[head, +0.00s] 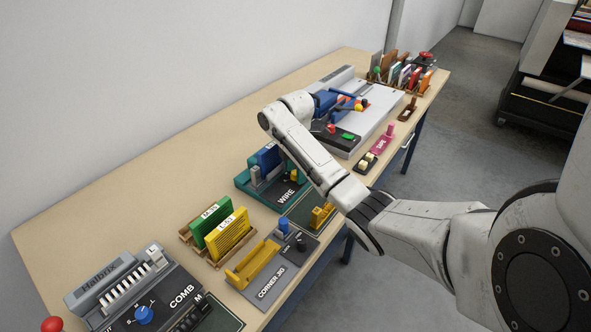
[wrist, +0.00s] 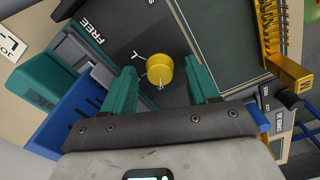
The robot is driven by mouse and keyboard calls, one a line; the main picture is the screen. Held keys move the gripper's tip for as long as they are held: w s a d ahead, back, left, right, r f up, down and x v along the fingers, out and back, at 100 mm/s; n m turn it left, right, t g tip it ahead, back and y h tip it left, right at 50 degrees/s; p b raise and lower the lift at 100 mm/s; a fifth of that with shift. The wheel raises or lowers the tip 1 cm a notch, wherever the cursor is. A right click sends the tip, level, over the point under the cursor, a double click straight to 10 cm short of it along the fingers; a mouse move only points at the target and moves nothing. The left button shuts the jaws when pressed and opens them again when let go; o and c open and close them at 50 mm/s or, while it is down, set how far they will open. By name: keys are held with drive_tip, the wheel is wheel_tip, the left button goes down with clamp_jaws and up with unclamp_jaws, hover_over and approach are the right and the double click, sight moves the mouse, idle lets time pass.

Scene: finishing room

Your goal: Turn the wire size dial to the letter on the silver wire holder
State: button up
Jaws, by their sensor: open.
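The wire station (head: 243,182) is a teal machine with a dark panel lettered WIRE, behind my arm in the head view. In the wrist view a round yellow dial (wrist: 159,68) stands on a dark panel, with white marks beside it and the word FREE to its upper left. My gripper (wrist: 162,84) is open, its two teal fingers on either side of the dial with visible gaps. Whether they are at the dial's height I cannot tell.
A comb station (head: 158,312) with a blue knob, green and yellow holders (head: 221,234) and a corner jig (head: 268,278) stand nearer on the wooden table (head: 110,195). A grey machine (head: 375,110) stands beyond.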

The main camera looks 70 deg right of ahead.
drive_tip(key=c, duration=1)
